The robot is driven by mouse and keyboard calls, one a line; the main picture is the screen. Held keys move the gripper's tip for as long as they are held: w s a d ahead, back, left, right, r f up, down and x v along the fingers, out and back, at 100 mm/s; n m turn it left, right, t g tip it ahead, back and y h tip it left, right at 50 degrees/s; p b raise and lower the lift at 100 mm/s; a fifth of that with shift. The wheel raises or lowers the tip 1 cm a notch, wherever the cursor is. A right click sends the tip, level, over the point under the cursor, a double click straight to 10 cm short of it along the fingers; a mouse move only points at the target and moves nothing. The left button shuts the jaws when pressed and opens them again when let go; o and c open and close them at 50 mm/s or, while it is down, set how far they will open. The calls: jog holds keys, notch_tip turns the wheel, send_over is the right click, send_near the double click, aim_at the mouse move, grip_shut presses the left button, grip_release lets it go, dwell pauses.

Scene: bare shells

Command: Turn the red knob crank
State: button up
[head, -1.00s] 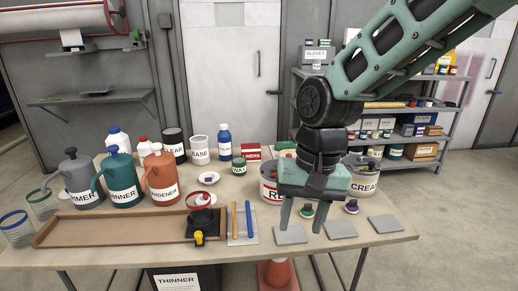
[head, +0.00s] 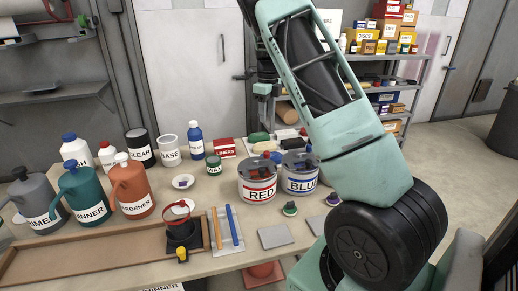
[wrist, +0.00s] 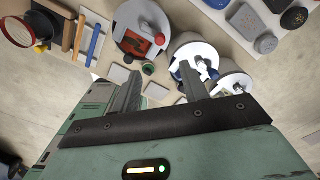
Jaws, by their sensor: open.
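The RED can (head: 257,193) stands on the bench next to the BLUE can (head: 300,184). A small red knob (head: 266,154) shows on the RED can's grey lid. In the wrist view this can's lid (wrist: 128,18) is at the upper middle, with the red knob (wrist: 160,38) near red paint showing in the lid. My gripper (wrist: 158,84) is open and empty, its fingertips pointing up the picture, short of the red knob in view. In the head view my arm crosses the right side and my gripper is out of sight.
Jugs (head: 84,195), a wooden tray (head: 90,262) and a blue stick (head: 234,226) are left. Grey pads (head: 275,237) lie in front.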

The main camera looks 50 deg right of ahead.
aim_at(267, 152)
notch_tip(267, 152, down, 15)
jog(key=shift+f+p, duration=0.2)
jog(key=shift+p, duration=0.95)
grip_shut()
